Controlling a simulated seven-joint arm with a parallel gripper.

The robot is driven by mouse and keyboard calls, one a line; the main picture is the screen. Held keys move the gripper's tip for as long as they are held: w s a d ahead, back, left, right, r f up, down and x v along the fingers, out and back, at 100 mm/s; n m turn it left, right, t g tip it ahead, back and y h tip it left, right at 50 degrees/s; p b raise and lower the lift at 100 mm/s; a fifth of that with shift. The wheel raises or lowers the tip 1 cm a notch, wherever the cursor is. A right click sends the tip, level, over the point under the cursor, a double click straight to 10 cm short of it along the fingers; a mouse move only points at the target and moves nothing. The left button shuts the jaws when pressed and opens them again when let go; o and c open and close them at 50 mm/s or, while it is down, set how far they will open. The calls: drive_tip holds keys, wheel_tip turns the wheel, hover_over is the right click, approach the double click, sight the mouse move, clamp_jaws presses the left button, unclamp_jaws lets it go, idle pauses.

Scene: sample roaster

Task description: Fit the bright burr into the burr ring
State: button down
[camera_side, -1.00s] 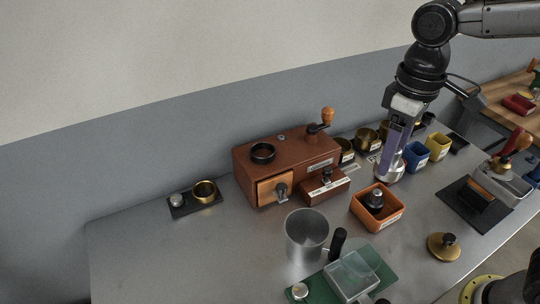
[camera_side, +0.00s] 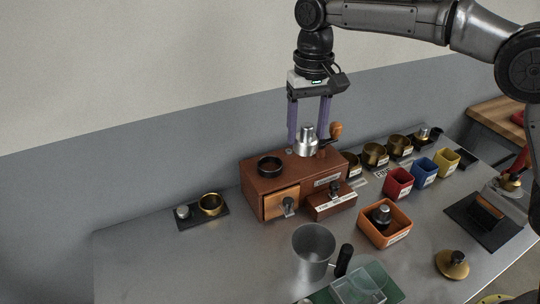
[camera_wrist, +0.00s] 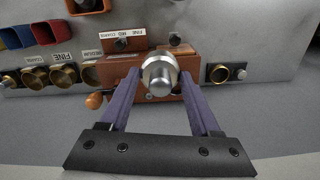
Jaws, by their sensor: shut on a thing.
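The bright burr (camera_side: 306,143) is a shiny silver stepped piece. My gripper (camera_side: 307,148) is shut on it, one purple finger on each side, and holds it in the air above the brown grinder box (camera_side: 330,166). In the wrist view the burr (camera_wrist: 160,76) sits between the fingertips, its narrow end towards the camera. A dark round ring, which looks like the burr ring (camera_side: 269,166), lies on top of the box, left of and below the burr. The burr and ring are apart. I cannot make out this ring in the wrist view.
A crank with a wooden knob (camera_side: 336,129) stands at the box's right end, close to the burr. A plate with a brass ring (camera_side: 212,204) lies at left. Red (camera_side: 398,183), blue (camera_side: 424,172) and yellow (camera_side: 446,162) cups stand right. An orange bin (camera_side: 385,224) holds a dark-based burr.

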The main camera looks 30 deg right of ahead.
drive_tip(key=w+a+f, duration=0.1)
drive_tip(key=w+f, duration=0.1)
drive_tip(key=w+a+f, duration=0.1)
drive_tip(key=w+f, duration=0.1)
drive_tip(key=w, duration=0.1)
drive_tip(key=w+a+f, duration=0.1)
drive_tip(key=w+f, duration=0.2)
drive_tip(key=shift+w+a+f, duration=0.1)
drive_tip(key=shift+w+a, duration=0.1)
drive_tip(key=shift+w, duration=0.05)
drive_tip(key=shift+w+a+f, duration=0.15)
drive_tip(key=shift+w+f, duration=0.2)
drive_tip(key=shift+f, duration=1.55)
drive_tip(key=shift+f, duration=0.15)
drive_tip(key=shift+c, duration=0.5)
unclamp_jaws()
drive_tip(key=shift+f, duration=0.1)
